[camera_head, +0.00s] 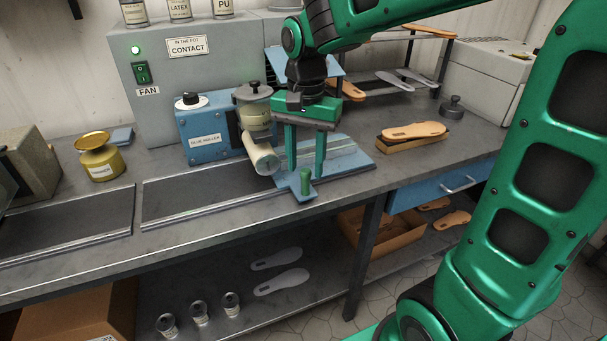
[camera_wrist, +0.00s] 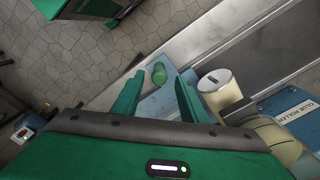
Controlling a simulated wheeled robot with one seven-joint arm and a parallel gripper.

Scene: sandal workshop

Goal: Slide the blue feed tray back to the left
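The blue feed tray (camera_head: 347,163) lies at the right end of its track on the bench, right of the glue roller machine (camera_head: 204,135). A tab at its front carries an upright green knob (camera_head: 306,183). My gripper (camera_head: 307,172) is above the tray, pointing down, with its two green fingers apart and nothing between them that I can see held. In the wrist view the knob (camera_wrist: 159,73) shows in the gap between the fingertips (camera_wrist: 161,82). I cannot tell whether the fingers reach down around it; no contact is visible.
The dark track (camera_head: 195,192) left of the tray is bare. The cream roller (camera_head: 262,158) hangs close beside my gripper on the left. A sandal sole (camera_head: 414,131) on a block stands to the right. A yellow pot (camera_head: 100,158) stands far left.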

